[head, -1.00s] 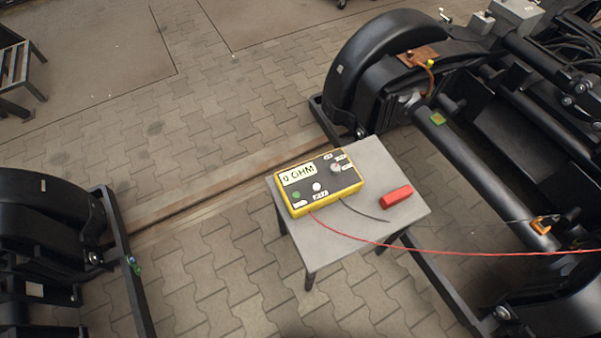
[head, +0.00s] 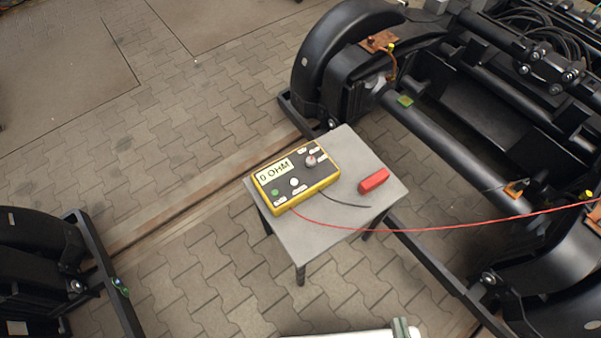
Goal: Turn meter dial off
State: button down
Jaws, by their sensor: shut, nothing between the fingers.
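The yellow and black meter (head: 292,187) lies on a small grey table (head: 318,232) in the middle of the head view. Its display (head: 275,172) reads 0 OHM. The round grey dial (head: 311,160) is near the meter's far right corner, with small white labels around it. The labels and the dial's exact setting are too small to read. A green button (head: 275,192) and a white button (head: 294,182) are on the near side of its face. My gripper is not in view, and nothing touches the dial.
A red block (head: 374,180) lies on the table right of the meter. A red lead (head: 440,228) runs from the meter to the right, across the bogie side. Black bogies stand right (head: 440,130) and left (head: 40,250). Paved floor (head: 205,285) lies open in front and left.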

aim_at(311, 162)
jog(key=u, duration=0.45)
jog(key=l+u, duration=0.15)
jog(key=u, duration=0.75)
jog(key=k+l+u, duration=0.25)
jog(key=k+l, duration=0.05)
jog(key=l, duration=0.05)
